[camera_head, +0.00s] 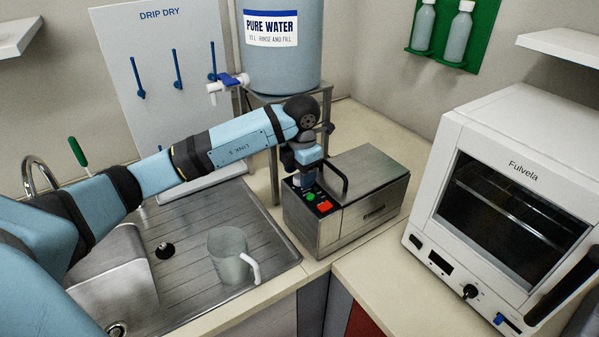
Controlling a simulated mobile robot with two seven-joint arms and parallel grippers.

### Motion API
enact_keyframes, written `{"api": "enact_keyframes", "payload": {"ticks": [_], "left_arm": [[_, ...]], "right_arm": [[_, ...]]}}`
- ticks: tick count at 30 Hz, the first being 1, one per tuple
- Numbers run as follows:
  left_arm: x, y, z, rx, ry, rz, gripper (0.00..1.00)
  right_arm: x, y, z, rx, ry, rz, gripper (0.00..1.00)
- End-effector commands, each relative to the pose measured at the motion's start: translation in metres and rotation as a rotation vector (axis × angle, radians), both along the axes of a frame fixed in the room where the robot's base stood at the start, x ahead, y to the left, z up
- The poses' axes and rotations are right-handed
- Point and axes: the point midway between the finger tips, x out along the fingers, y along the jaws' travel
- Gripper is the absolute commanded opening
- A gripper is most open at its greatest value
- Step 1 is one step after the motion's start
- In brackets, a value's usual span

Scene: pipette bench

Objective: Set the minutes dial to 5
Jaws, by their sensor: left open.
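A steel box-shaped device (358,215) with a black handle on its lid stands on the counter right of the sink. Its black control panel (325,211) carries a green button (310,196) and a red button (324,207). My left gripper (307,184) points down at the far end of this panel and is open. Its fingertips are small and partly hidden, and I cannot tell whether they touch anything. No dial shows clearly on the panel; the gripper covers its far part. No minutes marking or setting is readable. My right gripper is not in view.
A white oven (516,167) with a black knob (470,291) stands at the right. A blue water tank (279,62) on a metal stand is behind my left arm. A jug (229,256) stands on the sink's drainboard. Bare counter shows between device and oven.

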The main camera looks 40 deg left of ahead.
Motion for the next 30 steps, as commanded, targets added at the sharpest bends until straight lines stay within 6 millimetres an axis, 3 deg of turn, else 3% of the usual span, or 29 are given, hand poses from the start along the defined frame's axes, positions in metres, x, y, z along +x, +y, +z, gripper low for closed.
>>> {"api": "enact_keyframes", "payload": {"ticks": [11, 18, 30], "left_arm": [[0.0, 0.0, -0.008, 0.0, -0.001, -0.001, 0.59], [0.0, 0.0, -0.007, 0.0, -0.001, -0.001, 0.1], [0.0, 0.001, -0.009, 0.0, -0.002, -0.071, 0.1]], "right_arm": [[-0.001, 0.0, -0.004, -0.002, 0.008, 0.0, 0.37], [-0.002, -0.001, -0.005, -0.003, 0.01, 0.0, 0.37], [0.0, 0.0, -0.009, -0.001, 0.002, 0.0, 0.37]]}}
